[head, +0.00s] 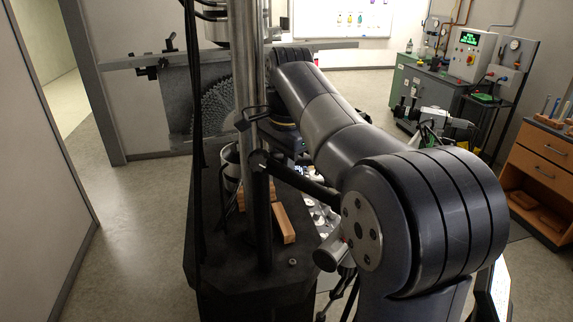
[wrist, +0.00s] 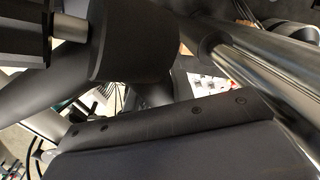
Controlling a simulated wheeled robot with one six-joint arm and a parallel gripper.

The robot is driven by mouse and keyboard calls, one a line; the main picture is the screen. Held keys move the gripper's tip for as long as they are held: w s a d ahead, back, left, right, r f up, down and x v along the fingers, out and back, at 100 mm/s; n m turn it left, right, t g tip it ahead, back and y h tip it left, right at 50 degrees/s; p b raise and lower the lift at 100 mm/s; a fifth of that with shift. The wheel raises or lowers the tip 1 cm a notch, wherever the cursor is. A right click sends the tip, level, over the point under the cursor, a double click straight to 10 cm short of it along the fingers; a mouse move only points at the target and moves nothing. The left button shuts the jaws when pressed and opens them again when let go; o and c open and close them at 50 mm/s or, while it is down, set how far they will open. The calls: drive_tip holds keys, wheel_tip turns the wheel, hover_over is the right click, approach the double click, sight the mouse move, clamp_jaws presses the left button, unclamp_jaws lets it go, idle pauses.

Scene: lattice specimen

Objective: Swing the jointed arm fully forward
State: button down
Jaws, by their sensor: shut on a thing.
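A black jointed arm (head: 300,180) reaches right from a joint on the dark upright post beside the shiny steel column (head: 247,60). It slopes down toward the lower right, and my own large grey arm covers its far end. My gripper (head: 268,136) is beside the column, just above the jointed arm's inner part, and its fingertips are mostly hidden. It is shut on what looks like part of the jointed arm. In the wrist view, a thick dark cylindrical part (wrist: 135,45) and a dark plate with screws (wrist: 165,120) fill much of the picture, with the steel column (wrist: 265,75) at the right.
The column stands on a black base (head: 225,265) with wooden blocks (head: 284,225) on it. Black cables hang left of the column. A grey machine with a toothed wheel (head: 215,105) stands behind. Open floor (head: 130,240) lies at left; a wooden drawer cabinet (head: 540,175) is at right.

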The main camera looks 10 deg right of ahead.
drive_tip(key=c, duration=1.1)
unclamp_jaws()
drive_tip(key=shift+r, duration=0.1)
drive_tip(key=shift+s+d+r, duration=0.1)
drive_tip(key=shift+s+r, duration=0.1)
drive_tip(key=shift+r, duration=1.25)
drive_tip(key=shift+s+d+r, duration=0.1)
drive_tip(key=shift+s+r, duration=0.05)
drive_tip(key=shift+r, duration=1.3)
